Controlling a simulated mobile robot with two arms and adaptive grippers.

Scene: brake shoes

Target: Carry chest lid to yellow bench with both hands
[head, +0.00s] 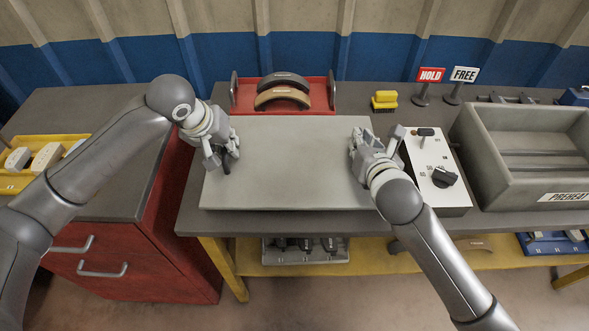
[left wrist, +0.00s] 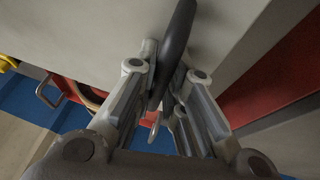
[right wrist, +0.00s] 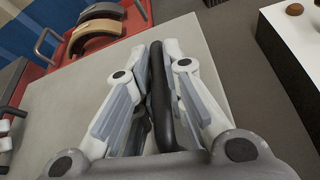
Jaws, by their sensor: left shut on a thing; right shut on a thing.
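The chest lid (head: 290,165) is a flat pale grey panel, level over the yellow bench (head: 420,222), which has a grey top and yellow legs. I cannot tell whether the lid touches the bench top. My left gripper (head: 226,160) is shut on the black handle (left wrist: 176,45) at the lid's left side. My right gripper (head: 360,150) is shut on the black handle (right wrist: 160,100) at its right side. The lid also fills much of the left wrist view (left wrist: 85,30) and the right wrist view (right wrist: 60,110).
A red tray (head: 325,95) with brake shoes (head: 283,97) stands behind the lid. A white control box (head: 437,190) and a grey preheat bin (head: 480,150) stand to the right. A red cabinet (head: 150,265) with a yellow tray (head: 15,182) is at the left.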

